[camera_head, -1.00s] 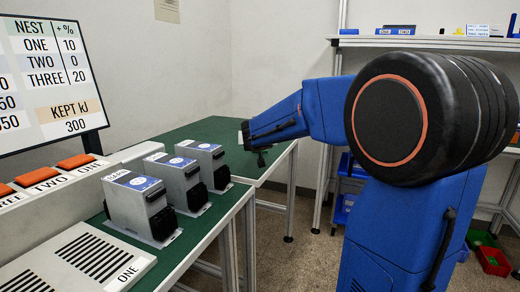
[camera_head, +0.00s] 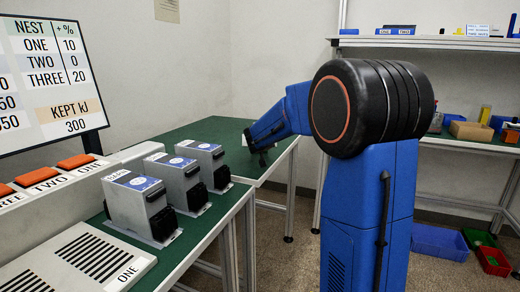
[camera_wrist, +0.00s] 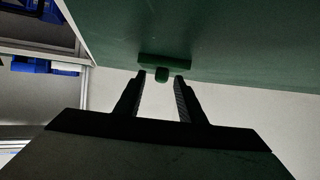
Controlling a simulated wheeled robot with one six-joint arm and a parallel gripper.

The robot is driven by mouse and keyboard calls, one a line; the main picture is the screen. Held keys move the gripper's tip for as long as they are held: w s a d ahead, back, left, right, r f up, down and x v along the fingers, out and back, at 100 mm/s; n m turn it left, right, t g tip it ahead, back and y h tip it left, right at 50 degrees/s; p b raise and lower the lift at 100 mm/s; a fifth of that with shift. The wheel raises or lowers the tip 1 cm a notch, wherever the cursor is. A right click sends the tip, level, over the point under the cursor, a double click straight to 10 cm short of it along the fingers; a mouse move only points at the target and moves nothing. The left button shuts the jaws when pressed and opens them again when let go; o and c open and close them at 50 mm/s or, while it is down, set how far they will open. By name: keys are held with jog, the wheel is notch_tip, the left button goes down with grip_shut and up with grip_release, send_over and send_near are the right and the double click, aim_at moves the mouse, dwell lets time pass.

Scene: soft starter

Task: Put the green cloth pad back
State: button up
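A dark green bar with a small knob, which looks like the green cloth pad (camera_wrist: 178,63), shows in the wrist view against a larger green surface (camera_wrist: 215,35). My gripper (camera_wrist: 160,77) is open. Its two black fingers stand apart, with the knob seen between or just beyond their tips; I cannot tell whether they touch it. In the head view my gripper (camera_head: 263,157) is small and dark at the front right edge of the far green-topped table (camera_head: 205,130). The pad cannot be made out in the head view.
Three grey-and-black units (camera_head: 142,207) stand in a row on the near green bench. A board with numbers (camera_head: 50,75) stands at left. A blue bin (camera_head: 440,242), a green bin and a red bin (camera_head: 493,260) are on the floor at right. Shelves are behind.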

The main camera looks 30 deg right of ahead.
grip_shut()
jog(key=shift+r, duration=0.15)
notch_tip(320, 180, up, 10)
dwell(0.8)
